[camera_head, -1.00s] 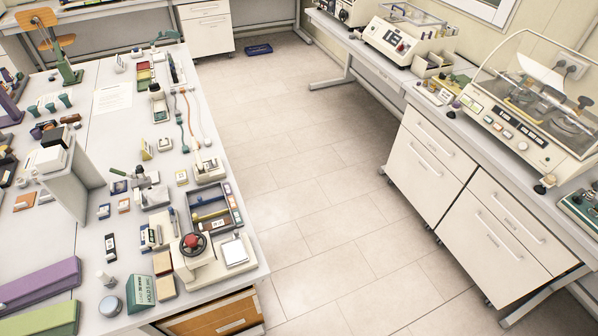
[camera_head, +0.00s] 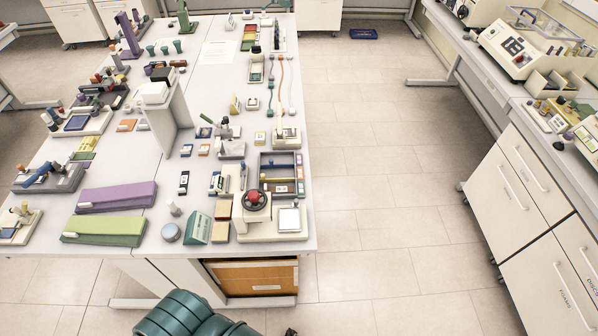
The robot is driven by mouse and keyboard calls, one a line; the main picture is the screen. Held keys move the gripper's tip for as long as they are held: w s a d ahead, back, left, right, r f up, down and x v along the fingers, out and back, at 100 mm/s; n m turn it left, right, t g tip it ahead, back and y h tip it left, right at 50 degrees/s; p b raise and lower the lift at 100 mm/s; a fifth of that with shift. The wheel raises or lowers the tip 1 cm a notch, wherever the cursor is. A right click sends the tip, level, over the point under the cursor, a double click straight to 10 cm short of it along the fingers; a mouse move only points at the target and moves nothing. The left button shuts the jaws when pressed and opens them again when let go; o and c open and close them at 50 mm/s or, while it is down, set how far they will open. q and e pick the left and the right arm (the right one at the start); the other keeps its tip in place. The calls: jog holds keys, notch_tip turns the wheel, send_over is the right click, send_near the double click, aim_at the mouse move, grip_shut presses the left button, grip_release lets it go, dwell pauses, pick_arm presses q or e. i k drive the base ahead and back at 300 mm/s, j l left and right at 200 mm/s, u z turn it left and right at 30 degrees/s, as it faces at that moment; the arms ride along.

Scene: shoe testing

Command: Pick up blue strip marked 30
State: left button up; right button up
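No strip with a readable 30 shows; the markings are too small to read. A grey compartment tray (camera_head: 262,172) sits near the right edge of the long white table and holds several small coloured pieces, with blue among them. I cannot tell if one of these is the blue strip. A small dark strip with a pale part (camera_head: 184,183) lies on the table further left. Neither gripper can be made out. A teal, ribbed part at the bottom edge seems to be mine.
The white table (camera_head: 120,165) is crowded. A device with a red knob (camera_head: 254,198) stands just in front of the tray. Purple (camera_head: 116,196) and green (camera_head: 104,228) wedges lie at the front left. The tiled floor (camera_head: 380,190) to the right is clear, up to a bench with drawers (camera_head: 512,185).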

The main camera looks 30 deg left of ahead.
aim_at(212, 193)
jog(key=j+u, duration=0.15)
jog(key=u, duration=0.25)
jog(key=i+j+u, duration=0.1)
jog(key=u, duration=0.25)
jog(key=j+u, duration=0.1)
jog(key=u, duration=0.3)
jog(key=i+u, duration=0.1)
jog(key=u, duration=0.25)
jog(key=i+j, duration=0.15)
jog(key=u, duration=0.05)
